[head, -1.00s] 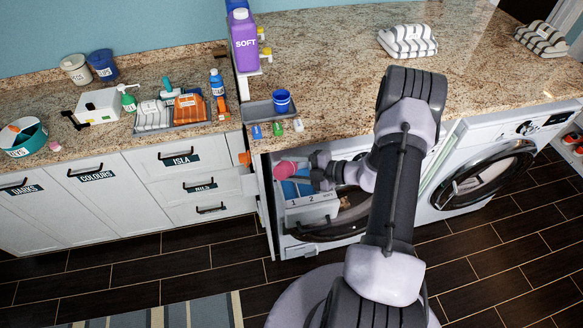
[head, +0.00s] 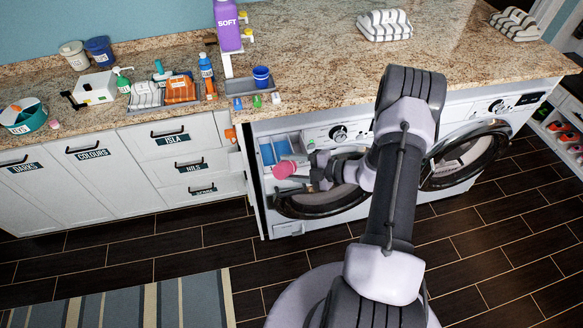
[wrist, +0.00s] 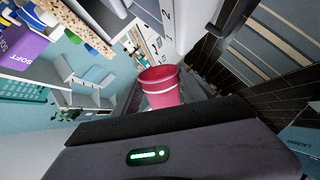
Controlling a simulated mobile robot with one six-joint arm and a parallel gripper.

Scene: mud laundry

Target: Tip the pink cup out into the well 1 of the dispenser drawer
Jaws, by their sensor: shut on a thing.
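The pink cup (head: 285,169) is held by my gripper (head: 312,172), just in front of the dispenser drawer in the head view. It also shows in the wrist view (wrist: 160,88), between the jaws, which are shut on it. The dispenser drawer (head: 298,141) is pulled out of the left washer, with blue-lined wells visible behind the cup. The cup and gripper hide most of the drawer's front in the head view. The wrist view shows the numerals 1 and 2 on a white surface (wrist: 165,35) beyond the cup.
Above the drawer, a grey tray (head: 240,87) holds a blue cup (head: 261,76) at the counter edge, with small coloured items in front. A purple SOFT bottle (head: 228,27) stands behind.

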